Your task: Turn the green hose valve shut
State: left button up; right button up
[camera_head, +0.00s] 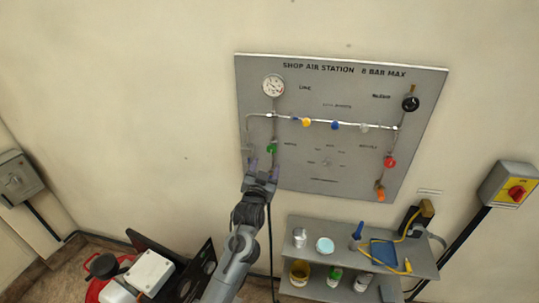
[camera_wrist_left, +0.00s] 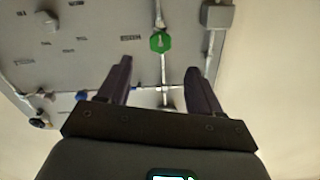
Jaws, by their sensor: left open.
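The green hose valve (camera_head: 272,148) is a small green knob on a vertical pipe, on the left side of the grey wall panel (camera_head: 300,85). My left gripper (camera_head: 263,168) is just below it in the head view, fingers pointing up toward the panel. The gripper is open and empty. In the left wrist view the green valve (camera_wrist_left: 160,42) shows as a green hexagonal face with a white mark, beyond the gap between the two fingers (camera_wrist_left: 158,78). The fingers appear apart from the valve. My right gripper is not in view.
A pressure gauge (camera_head: 273,87) sits above the green valve. Yellow (camera_head: 306,122) and blue (camera_head: 335,125) knobs are along the horizontal pipe, with a red knob (camera_head: 390,162) farther right. A shelf (camera_head: 345,278) with containers stands below the panel. The panel's middle is fairly clear.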

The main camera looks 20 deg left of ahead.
aim_at(271, 150)
pick_arm(q)
jog(key=shift+w+a, duration=0.25)
jog(key=shift+w, duration=1.3)
jog(key=shift+w+a, duration=0.25)
jog(key=shift+w, duration=1.35)
jog(key=shift+w+a, duration=0.25)
jog(key=shift+w, duration=1.3)
jog(key=shift+c, duration=0.5)
jog(key=c, duration=1)
